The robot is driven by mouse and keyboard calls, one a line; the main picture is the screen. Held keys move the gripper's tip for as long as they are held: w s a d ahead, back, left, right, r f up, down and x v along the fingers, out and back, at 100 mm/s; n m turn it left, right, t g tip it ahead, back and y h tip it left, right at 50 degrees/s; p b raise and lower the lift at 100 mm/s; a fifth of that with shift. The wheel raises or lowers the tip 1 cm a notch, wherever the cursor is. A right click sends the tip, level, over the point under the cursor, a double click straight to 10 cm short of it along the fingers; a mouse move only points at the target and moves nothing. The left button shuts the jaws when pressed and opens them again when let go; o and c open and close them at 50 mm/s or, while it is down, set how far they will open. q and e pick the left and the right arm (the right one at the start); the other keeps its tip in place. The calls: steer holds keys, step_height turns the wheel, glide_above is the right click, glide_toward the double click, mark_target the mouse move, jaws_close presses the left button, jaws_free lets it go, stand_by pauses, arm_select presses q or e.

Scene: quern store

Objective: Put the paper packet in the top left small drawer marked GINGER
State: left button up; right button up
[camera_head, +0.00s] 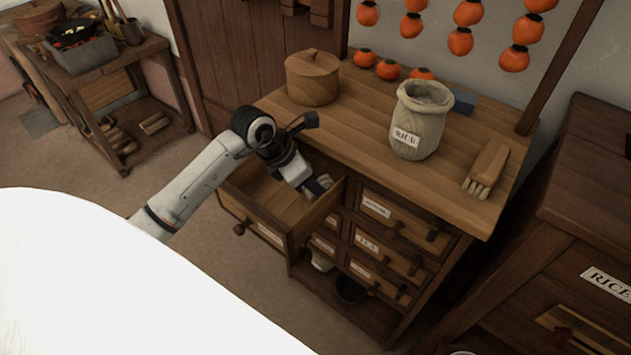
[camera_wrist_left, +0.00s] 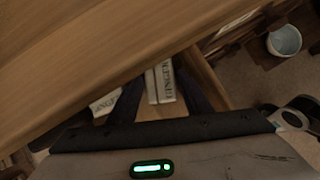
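The paper packet (camera_wrist_left: 162,82), white with GINGER lettering, fills the gap between the fingers of my left gripper (camera_wrist_left: 162,85) in the left wrist view. In the head view that gripper (camera_head: 318,186) points down inside the open top left drawer (camera_head: 262,236), near its right wall. The packet shows there only as a small pale patch (camera_head: 326,181). I cannot tell whether it touches the drawer floor. The drawer's front label is too small to read. A second white GINGER piece (camera_wrist_left: 105,102) shows left of the fingers. My right gripper is not in view.
Closed small drawers (camera_head: 390,215) lie right of the open one. A RICE chest (camera_head: 585,240) stands at the right.

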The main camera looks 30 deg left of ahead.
arm_select(q)
steer(key=shift+r, duration=0.15)
steer(key=shift+a+r, duration=0.1)
steer(key=shift+r, duration=0.1)
steer(key=v, duration=1.1)
steer(key=shift+s+r, duration=0.25)
steer(key=shift+r, duration=0.05)
